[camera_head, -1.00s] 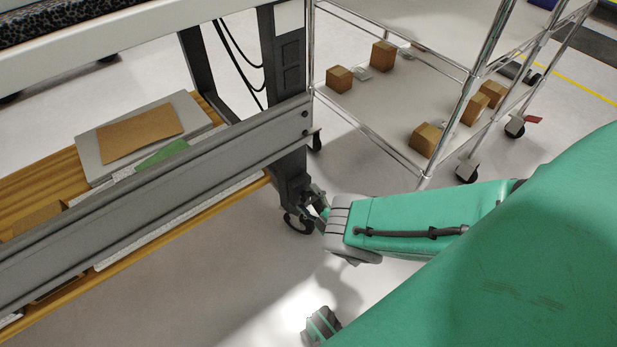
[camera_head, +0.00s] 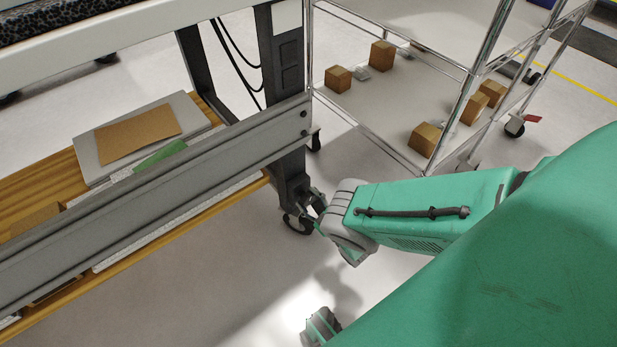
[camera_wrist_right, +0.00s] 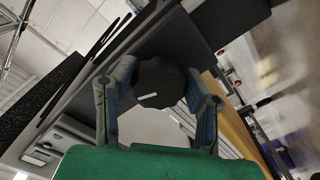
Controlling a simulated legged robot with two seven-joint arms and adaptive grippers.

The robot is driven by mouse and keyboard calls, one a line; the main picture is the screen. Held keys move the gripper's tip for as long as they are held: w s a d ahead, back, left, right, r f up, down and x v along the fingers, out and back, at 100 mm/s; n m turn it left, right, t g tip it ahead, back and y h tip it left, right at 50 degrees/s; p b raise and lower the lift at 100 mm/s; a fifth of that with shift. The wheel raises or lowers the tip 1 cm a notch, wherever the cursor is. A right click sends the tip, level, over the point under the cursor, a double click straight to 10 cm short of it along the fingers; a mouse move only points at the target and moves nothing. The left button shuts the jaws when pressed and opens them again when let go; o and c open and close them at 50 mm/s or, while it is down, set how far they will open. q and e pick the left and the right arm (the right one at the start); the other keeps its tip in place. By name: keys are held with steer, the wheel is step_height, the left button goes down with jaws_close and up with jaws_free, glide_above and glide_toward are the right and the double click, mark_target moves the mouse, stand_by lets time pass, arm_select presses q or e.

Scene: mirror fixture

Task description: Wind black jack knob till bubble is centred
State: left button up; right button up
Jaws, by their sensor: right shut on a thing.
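The black jack knob (camera_wrist_right: 158,84) is round with a scalloped edge and a short white mark on its face. In the right wrist view my right gripper (camera_wrist_right: 161,78) has one finger on each side of the knob and is shut on it. In the head view my right gripper (camera_head: 312,207) is at the foot of the bench's dark leg (camera_head: 290,175), by the caster (camera_head: 299,224); the knob cannot be made out there. No bubble or level shows in either view.
A grey rail (camera_head: 170,200) and a wooden lower shelf (camera_head: 40,185) with flat boards run left of the leg. A wire-framed cart (camera_head: 350,105) with several small brown boxes stands behind my right arm. Bare floor (camera_head: 200,290) lies in front.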

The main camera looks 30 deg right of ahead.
steer(key=m, duration=0.3)
steer(key=shift+a+m, duration=0.25)
steer(key=shift+m, duration=0.15)
steer(key=m, duration=0.4)
steer(key=shift+m+b, duration=0.3)
steer(key=shift+b, duration=0.1)
steer(key=m, duration=0.4)
steer(key=shift+r+b, duration=0.1)
steer(key=shift+b, duration=0.2)
steer(key=shift+d+m+b, duration=0.15)
steer(key=shift+m+b, duration=0.15)
steer(key=shift+m, duration=1.4)
steer(key=shift+d, duration=0.15)
steer(key=o, duration=1.2)
steer(key=shift+r, duration=0.1)
steer(key=shift+c, duration=0.2)
steer(key=shift+s, duration=0.1)
